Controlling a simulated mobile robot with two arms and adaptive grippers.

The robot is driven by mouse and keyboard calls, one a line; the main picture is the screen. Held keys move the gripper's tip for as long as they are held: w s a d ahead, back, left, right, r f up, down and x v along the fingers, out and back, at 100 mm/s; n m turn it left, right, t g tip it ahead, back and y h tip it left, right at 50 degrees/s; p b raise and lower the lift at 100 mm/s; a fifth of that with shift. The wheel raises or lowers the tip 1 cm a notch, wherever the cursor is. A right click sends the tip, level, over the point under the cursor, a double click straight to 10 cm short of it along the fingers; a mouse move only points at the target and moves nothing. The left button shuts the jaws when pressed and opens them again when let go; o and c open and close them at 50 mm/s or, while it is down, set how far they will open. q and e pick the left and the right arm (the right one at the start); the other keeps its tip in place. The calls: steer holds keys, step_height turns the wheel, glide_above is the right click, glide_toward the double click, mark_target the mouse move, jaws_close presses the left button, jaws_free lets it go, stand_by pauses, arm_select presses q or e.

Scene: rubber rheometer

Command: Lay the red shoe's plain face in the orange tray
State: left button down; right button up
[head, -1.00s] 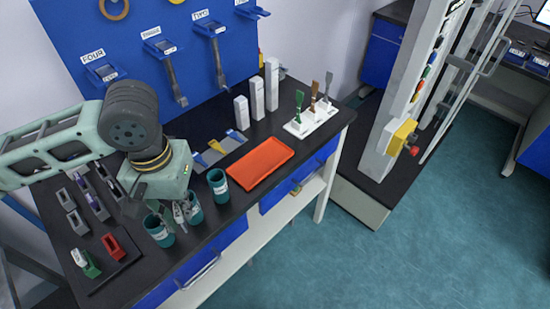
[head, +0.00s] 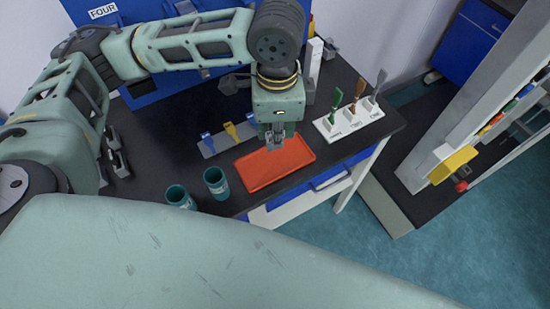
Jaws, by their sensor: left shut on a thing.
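The orange tray (head: 262,178) lies flat on the black bench top, empty where I can see it. My left gripper (head: 277,142) points down just above the tray's back part. Its jaws are shut on a small grey piece, apparently the red shoe's plain face; the jaws hide most of it, and I cannot tell whether it touches the tray. The red shoe does not show now. My right gripper is not in view.
Two dark teal cups (head: 216,183) stand left of the tray. A row of blue and yellow tools (head: 230,132) lies behind it. A white stand (head: 349,121) with upright brushes is at the right. A pale part of my own body covers the foreground.

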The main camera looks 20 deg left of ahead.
arm_select(q)
steer(key=w+d+m, duration=0.2)
steer(key=d+m, duration=0.4)
steer(key=m, duration=0.8)
steer(key=m+p, duration=0.5)
steer(key=m, duration=0.7)
glide_above(287, 155)
step_height(287, 155, down, 7)
step_height(287, 155, down, 4)
steer(key=shift+f+p, duration=0.1)
steer(key=shift+p, duration=0.45)
steer(key=shift+f, duration=0.15)
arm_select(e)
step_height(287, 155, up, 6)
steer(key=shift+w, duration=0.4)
arm_select(q)
steer(key=shift+f, duration=0.1)
steer(key=c, duration=2.3)
jaws_free()
steer(key=o, duration=0.5)
